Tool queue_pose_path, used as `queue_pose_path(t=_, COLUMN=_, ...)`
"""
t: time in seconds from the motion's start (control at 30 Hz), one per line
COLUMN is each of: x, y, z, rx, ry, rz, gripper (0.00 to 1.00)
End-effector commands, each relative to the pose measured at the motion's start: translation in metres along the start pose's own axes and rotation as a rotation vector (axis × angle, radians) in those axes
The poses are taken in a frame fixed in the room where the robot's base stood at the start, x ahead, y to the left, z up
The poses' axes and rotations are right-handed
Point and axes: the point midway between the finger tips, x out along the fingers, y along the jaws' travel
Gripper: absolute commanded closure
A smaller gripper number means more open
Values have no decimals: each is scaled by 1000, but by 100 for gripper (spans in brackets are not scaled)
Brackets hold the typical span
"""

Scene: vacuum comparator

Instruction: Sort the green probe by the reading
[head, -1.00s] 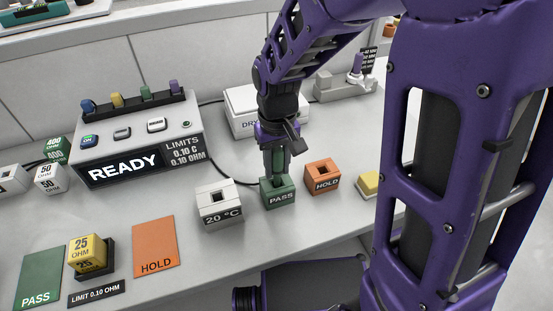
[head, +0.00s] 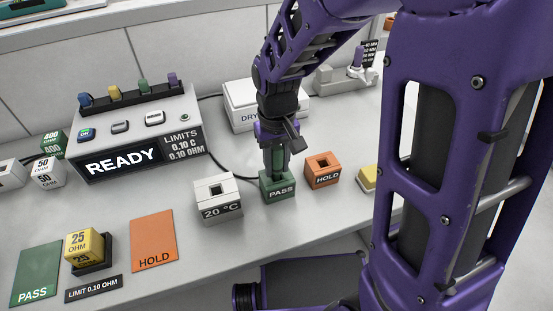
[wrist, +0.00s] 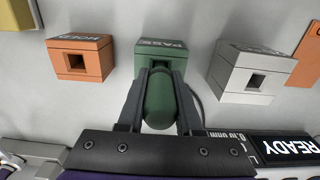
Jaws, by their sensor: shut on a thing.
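The green probe (wrist: 160,98) is a rounded green handle between the two fingers of my gripper (wrist: 159,72) in the wrist view. My gripper (head: 276,168) is shut on it, upright above the green PASS block (head: 277,190) in the head view. The probe's lower end meets the top of that block (wrist: 146,64); how deep it sits is hidden. The comparator display (head: 122,161) reads READY, with limits 0.10 C and 0.10 OHM beside it.
The orange HOLD block (head: 322,172) stands right of PASS and the white 20 °C block (head: 216,200) left. A yellow block (head: 367,178) is farther right. Green PASS (head: 37,275) and orange HOLD (head: 153,241) mats flank a yellow 25 OHM cube (head: 83,244) at front left.

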Motion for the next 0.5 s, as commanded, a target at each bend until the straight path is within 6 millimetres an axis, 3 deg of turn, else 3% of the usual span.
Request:
queue_pose_path(t=0.37, x=5, y=0, z=0, rx=0, ry=0, rz=0, gripper=100)
queue_pose_path(t=0.4, x=5, y=0, z=0, rx=0, ry=0, rz=0, gripper=60)
queue_pose_path(t=0.5, x=5, y=0, z=0, rx=0, ry=0, rz=0, gripper=43)
